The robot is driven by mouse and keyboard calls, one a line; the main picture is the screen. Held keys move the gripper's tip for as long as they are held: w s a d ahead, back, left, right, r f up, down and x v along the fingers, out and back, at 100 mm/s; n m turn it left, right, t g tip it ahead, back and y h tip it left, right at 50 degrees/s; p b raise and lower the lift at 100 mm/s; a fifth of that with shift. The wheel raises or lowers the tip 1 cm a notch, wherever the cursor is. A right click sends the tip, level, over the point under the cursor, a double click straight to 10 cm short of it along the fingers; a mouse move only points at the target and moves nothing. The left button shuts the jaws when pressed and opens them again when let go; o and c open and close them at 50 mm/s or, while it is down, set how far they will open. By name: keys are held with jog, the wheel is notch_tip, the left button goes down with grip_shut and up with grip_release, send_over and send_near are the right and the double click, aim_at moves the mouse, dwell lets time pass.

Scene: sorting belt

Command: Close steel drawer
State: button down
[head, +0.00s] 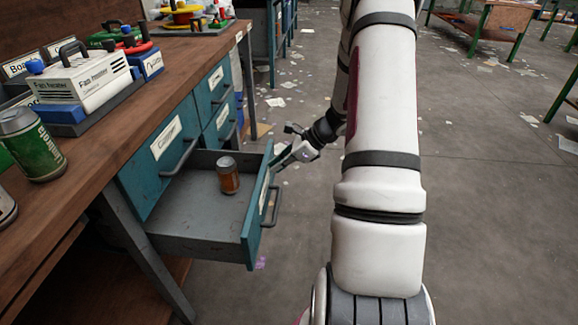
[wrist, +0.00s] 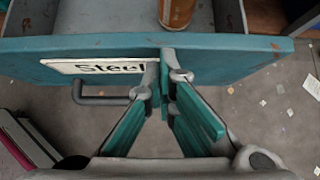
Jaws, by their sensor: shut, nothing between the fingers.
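The steel drawer (head: 256,215) is pulled out of the workbench in the head view, with its teal front facing right. In the wrist view its front (wrist: 240,50) spans the top, with a white "Steel" label (wrist: 95,67) and a grey handle (wrist: 100,98). An orange-brown can (head: 228,176) stands inside the drawer; its lower part shows in the wrist view (wrist: 176,12). My gripper (head: 280,158) is at the drawer front's far end. In the wrist view its shut, empty fingers (wrist: 169,80) are at the front, right of the handle; I cannot tell whether they touch it.
Other teal drawers (head: 214,85) are shut above and beside the open one. A green can (head: 32,145) and a white box (head: 82,85) stand on the wooden benchtop (head: 130,130). The floor (head: 490,200) to the right is open, with scattered paper.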

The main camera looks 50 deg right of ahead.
jog(key=w+a+p, duration=0.2)
jog(key=w+a, duration=1.3)
jog(key=w, duration=0.5)
jog(key=shift+a, duration=0.3)
jog(key=shift+a, duration=0.1)
